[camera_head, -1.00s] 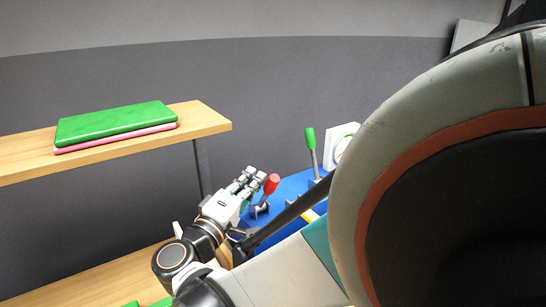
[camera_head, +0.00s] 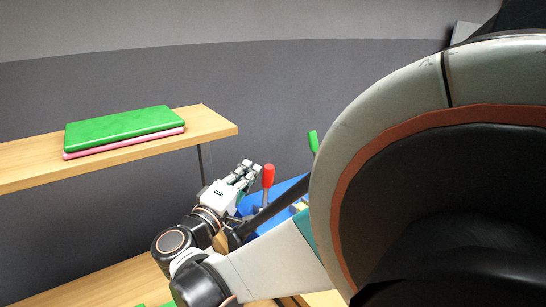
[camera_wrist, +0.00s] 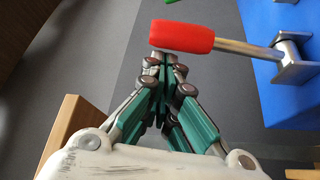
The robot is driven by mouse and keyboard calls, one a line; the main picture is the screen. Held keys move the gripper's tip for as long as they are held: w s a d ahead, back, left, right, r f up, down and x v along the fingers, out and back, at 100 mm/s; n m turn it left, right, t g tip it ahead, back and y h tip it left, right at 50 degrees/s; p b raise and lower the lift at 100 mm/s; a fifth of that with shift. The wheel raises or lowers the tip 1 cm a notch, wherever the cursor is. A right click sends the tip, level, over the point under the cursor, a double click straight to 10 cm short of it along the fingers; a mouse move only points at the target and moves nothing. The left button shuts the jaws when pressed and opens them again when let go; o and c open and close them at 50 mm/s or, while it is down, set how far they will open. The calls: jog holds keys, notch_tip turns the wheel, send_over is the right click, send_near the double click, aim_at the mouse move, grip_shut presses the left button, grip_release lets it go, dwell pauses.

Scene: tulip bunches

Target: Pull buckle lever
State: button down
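A lever with a red handle (camera_head: 268,175) stands nearly upright on a blue base (camera_head: 290,188) in the head view. In the wrist view, its red handle (camera_wrist: 182,37) lies crosswise just beyond my fingertips, with a metal rod running right to a bracket on the blue base (camera_wrist: 262,60). My gripper (camera_head: 246,172) is just left of the red handle in the head view. In the wrist view, my gripper (camera_wrist: 166,65) has its fingertips drawn together, with nothing visible between them. I cannot tell whether they touch the handle.
A second lever with a green handle (camera_head: 313,141) stands farther right, partly hidden by my own body. A wooden shelf (camera_head: 30,175) at left holds a green book (camera_head: 125,127) on a pink one (camera_head: 75,155). A lower wooden surface (camera_head: 80,280) lies below.

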jog(key=f+p+v, duration=0.1)
jog(key=v, duration=0.9)
jog(key=shift+w+a+p, duration=0.2)
jog(key=shift+a+p, duration=0.05)
jog(key=shift+p, duration=0.1)
jog(key=shift+r, duration=0.1)
